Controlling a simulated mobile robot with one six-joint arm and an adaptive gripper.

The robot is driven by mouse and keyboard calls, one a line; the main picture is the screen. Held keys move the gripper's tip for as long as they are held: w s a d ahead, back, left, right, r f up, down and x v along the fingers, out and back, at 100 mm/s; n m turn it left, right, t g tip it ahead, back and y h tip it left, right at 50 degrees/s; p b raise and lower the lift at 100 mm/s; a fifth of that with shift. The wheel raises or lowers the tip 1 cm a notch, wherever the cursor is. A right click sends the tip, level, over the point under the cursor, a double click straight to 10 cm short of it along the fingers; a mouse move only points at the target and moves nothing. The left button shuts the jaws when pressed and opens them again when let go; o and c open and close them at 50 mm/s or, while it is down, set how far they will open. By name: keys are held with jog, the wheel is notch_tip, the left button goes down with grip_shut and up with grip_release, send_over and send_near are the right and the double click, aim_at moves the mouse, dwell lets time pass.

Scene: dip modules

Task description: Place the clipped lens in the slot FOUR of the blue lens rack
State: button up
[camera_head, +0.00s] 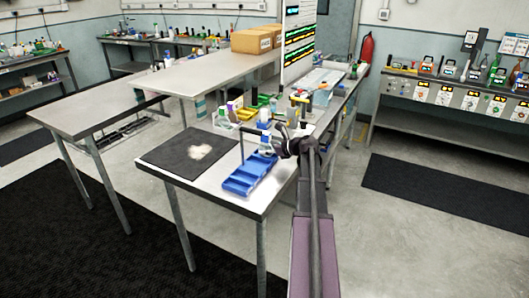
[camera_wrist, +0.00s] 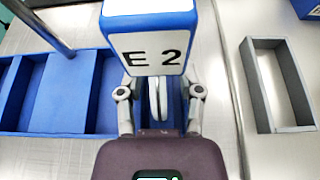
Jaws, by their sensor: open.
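The blue lens rack (camera_head: 248,176) lies on the front table, with low dividers making compartments. In the wrist view the rack (camera_wrist: 62,100) fills the left side; no slot name can be read. My gripper (camera_wrist: 158,92) has its two fingers apart, one on each side of thin white upright discs (camera_wrist: 158,97), possibly the clipped lens, in front of something blue. A blue-edged white block marked "E 2" (camera_wrist: 150,40) stands just beyond and hides the fingertips. In the head view my gripper (camera_head: 287,145) is beside the rack's right end, next to this small white-and-blue block (camera_head: 266,141).
A thin dark post (camera_wrist: 40,27) rises by the rack. An empty grey open box (camera_wrist: 276,85) stands to the right, past a table seam. A dark mat (camera_head: 170,160) lies left of the rack. Bottles and yellow bins (camera_head: 243,115) stand behind.

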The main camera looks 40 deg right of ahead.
jog(key=p+v, duration=0.4)
jog(key=v, duration=0.8)
jog(key=shift+a, duration=0.1)
